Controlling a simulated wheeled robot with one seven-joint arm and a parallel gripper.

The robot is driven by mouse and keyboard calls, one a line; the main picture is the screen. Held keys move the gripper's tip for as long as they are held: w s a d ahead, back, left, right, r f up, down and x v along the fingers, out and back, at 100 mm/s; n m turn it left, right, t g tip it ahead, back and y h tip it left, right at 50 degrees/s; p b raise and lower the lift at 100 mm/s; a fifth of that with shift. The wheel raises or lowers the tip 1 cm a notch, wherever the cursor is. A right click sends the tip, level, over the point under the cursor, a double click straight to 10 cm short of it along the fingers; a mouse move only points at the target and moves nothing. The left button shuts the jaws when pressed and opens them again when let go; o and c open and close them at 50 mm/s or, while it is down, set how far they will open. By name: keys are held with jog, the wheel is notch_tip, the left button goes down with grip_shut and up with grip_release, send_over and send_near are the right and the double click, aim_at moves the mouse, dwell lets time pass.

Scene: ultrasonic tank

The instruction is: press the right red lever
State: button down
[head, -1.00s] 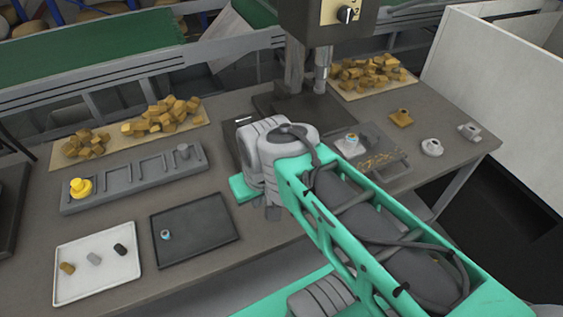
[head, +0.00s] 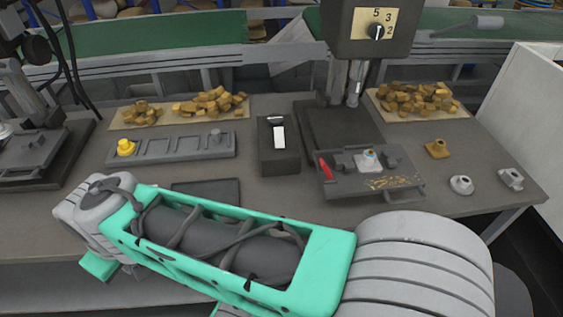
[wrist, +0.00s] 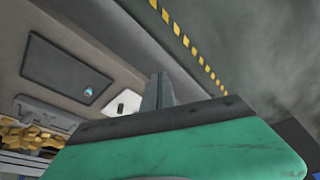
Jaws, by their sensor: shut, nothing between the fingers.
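A small red lever (head: 325,168) shows in the head view, at the left end of a grey clamping plate (head: 385,196) under the drill press. No second red lever can be made out. My gripper's fingers (wrist: 157,92) are together and empty in the wrist view, pointing over the table's front side. In the head view my arm lies low across the front, its wrist end at the left, well apart from the red lever. The fingers are hidden there.
A dark block with a light switch-like top (head: 278,138) stands left of the lever. A grey rack (head: 185,148) holds a yellow part (head: 126,147). Trays (wrist: 72,68) lie near the table front. Brass blocks (head: 418,98) lie behind. Striped tape (wrist: 183,40) marks the floor.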

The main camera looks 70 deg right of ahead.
jog(key=shift+a, duration=0.2)
jog(key=d+r+n+g+h+p, duration=0.3)
jog(key=d+g+h+p, duration=0.1)
jog(key=d, duration=2)
jog(key=s+d+r+n+g+p, duration=0.1)
jog(key=s+d+g, duration=0.5)
jog(key=s+d, duration=0.7)
jog(key=shift+s+d+r+n+g+p, duration=0.3)
jog(key=shift+s+n+p, duration=0.35)
jog(key=shift+s+n, duration=0.35)
jog(key=shift+f, duration=0.1)
